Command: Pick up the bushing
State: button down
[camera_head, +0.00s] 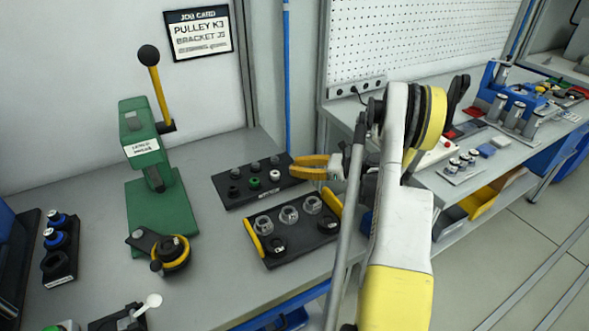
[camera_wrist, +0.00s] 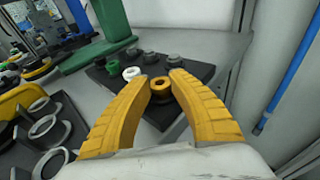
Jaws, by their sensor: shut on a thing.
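My gripper (camera_head: 297,167) has yellow fingers over the right end of a black bushing tray (camera_head: 242,201). In the wrist view the fingertips of my gripper (camera_wrist: 161,80) close around a yellow bushing (camera_wrist: 160,90) with a dark bore. I cannot tell whether it still touches the tray. A white bushing (camera_head: 275,175), a green bushing (camera_head: 254,183) and a black bushing (camera_head: 233,191) stand in the same row. Several grey bushings (camera_head: 255,167) stand in the row behind. In the head view the fingers hide the held bushing.
A black fixture with yellow handles (camera_head: 292,247) and clear-grey rings lies in front of the tray. A green lever press (camera_head: 160,205) stands to the left. A wall and a blue pipe (camera_head: 287,80) are behind. A second bench (camera_head: 452,185) with parts is at the right.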

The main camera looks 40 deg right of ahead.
jog(key=shift+r, duration=0.15)
jog(key=shift+r+p, duration=0.3)
jog(key=r, duration=0.1)
jog(key=r+p, duration=0.2)
jog(key=r, duration=0.1)
jog(key=shift+s+d, duration=0.15)
jog(key=shift+s, duration=0.1)
jog(key=s+d+r+p, duration=0.3)
jog(key=s+r, duration=0.3)
jog(key=s, duration=0.4)
jog(key=shift+s+d, duration=0.2)
jog(key=shift+d, duration=0.15)
